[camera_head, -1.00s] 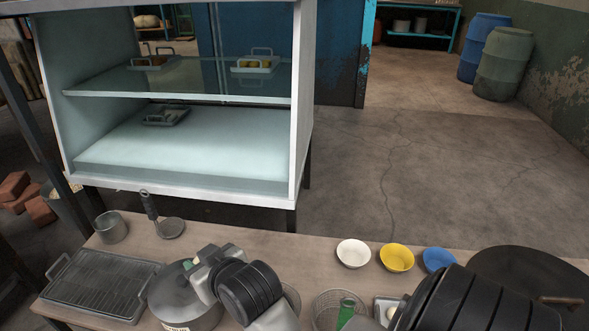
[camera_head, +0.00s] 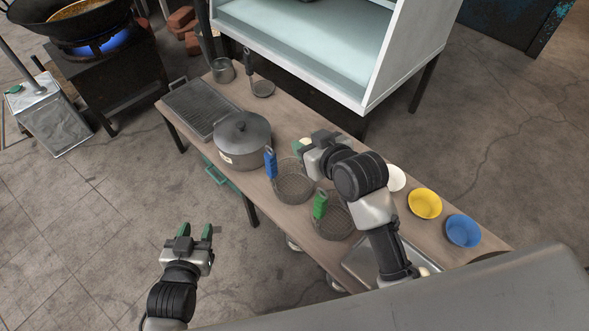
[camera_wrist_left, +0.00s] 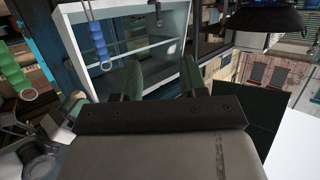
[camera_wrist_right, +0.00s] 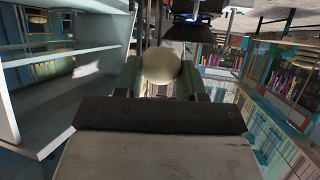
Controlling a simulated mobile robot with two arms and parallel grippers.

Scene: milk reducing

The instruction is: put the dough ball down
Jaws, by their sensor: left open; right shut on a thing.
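The pale dough ball (camera_wrist_right: 160,66) is between the fingers of my right gripper (camera_wrist_right: 160,82) in the right wrist view. In the head view the right gripper (camera_head: 302,148) is over the table, right of the lidded pot, and only a little of the ball shows. Whether the ball touches anything below cannot be told. My left gripper (camera_head: 196,232) is open and empty, over the floor in front of the table. The left wrist view shows its spread fingers (camera_wrist_left: 160,80) with nothing between them.
On the wooden table (camera_head: 300,122) are a grey pot (camera_head: 242,145), a rack tray (camera_head: 200,105), and two wire skimmers with blue (camera_head: 271,163) and green (camera_head: 320,204) handles. White (camera_head: 396,180), yellow (camera_head: 425,204) and blue (camera_head: 463,231) bowls stand right. A lit stove (camera_head: 105,75) holds a wok. A cabinet (camera_head: 405,75) stands behind.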

